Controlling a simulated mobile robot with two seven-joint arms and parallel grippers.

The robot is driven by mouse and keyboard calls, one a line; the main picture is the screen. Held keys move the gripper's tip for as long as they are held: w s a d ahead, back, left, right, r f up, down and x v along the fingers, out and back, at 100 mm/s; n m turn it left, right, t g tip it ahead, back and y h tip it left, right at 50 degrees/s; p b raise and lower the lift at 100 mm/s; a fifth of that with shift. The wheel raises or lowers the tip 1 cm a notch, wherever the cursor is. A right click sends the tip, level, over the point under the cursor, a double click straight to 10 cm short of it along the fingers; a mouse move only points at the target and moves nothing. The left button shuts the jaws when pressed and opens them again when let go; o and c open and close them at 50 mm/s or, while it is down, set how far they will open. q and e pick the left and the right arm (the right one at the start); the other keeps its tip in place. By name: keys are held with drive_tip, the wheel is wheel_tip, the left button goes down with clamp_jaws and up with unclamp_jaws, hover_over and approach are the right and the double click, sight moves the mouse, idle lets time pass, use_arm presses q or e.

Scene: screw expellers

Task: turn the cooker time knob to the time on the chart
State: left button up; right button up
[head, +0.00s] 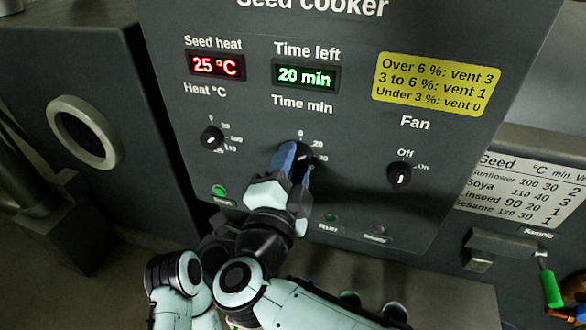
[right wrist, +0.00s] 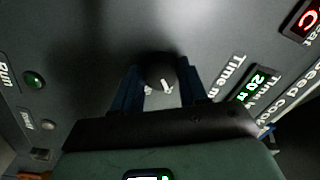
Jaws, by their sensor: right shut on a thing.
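The cooker time knob (head: 301,153) is a black dial under the "Time min" label, mostly hidden by my fingers in the head view. My right gripper (head: 294,162) has its blue fingers on either side of it. In the right wrist view the knob (right wrist: 160,72) with its white pointer sits between the fingertips, and the gripper (right wrist: 158,88) is shut on it. The green "Time left" display (head: 306,76) reads 20 min. The seed chart (head: 525,188) at right lists °C, minutes and vent per seed; its small text is partly hard to read. My left gripper is not in view.
The heat knob (head: 211,138) is left of the time knob, under a red 25 °C display (head: 215,65). The fan knob (head: 399,176) is at right, pointing near Off. A yellow vent note (head: 436,84) is above it. Small lamps and buttons line the panel's lower edge.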

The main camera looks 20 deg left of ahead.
idle(0.3)
drive_tip(key=o, duration=1.1)
drive_tip(key=shift+c, duration=0.2)
drive_tip(key=s+b, duration=0.1)
drive_tip(key=s, duration=1.2)
drive_tip(key=shift+s+f, duration=0.2)
drive_tip(key=shift+f, duration=0.1)
